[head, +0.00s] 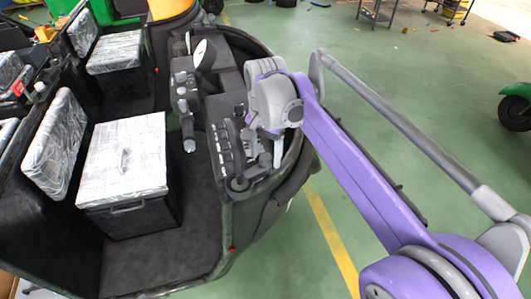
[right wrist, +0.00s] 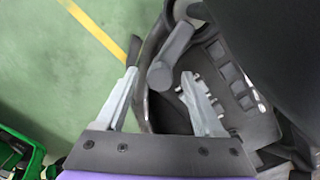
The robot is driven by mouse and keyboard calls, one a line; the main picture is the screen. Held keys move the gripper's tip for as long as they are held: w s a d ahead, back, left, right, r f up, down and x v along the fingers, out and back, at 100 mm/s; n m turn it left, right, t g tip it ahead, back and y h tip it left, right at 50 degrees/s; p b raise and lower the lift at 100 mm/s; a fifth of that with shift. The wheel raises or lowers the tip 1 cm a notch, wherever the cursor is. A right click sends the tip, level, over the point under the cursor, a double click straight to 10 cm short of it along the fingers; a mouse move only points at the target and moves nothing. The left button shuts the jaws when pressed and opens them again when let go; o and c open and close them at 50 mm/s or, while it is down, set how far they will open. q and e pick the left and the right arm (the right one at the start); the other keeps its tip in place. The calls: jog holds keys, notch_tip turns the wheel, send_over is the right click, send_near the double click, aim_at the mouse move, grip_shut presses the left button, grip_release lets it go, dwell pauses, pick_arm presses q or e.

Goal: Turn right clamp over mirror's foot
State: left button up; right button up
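My right gripper (head: 266,150) reaches down over the right end of the rickshaw's dashboard in the head view. In the right wrist view its two fingers (right wrist: 160,76) stand apart, one on each side of a grey rounded lever-like part (right wrist: 172,52). I cannot tell whether either finger touches that part, or whether it is the clamp. A round, pale-faced disc (head: 204,54), possibly a mirror, stands at the dashboard's far side. Its foot and any clamp cannot be made out clearly. My left gripper is out of view.
The dark dashboard (head: 217,106) carries rows of switches and knobs. Plastic-wrapped seats (head: 122,150) fill the left. The green floor (head: 345,180) with a yellow line (head: 328,232) is open beside the rickshaw. A green vehicle (head: 515,105) stands at the right edge.

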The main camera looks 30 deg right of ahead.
aim_at(266, 157)
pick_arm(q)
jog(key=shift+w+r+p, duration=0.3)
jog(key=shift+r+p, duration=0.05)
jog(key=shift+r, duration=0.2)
pick_arm(e)
notch_tip(266, 157, up, 11)
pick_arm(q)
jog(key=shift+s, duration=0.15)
pick_arm(e)
jog(key=shift+s+f, duration=0.1)
jog(key=shift+f, duration=0.1)
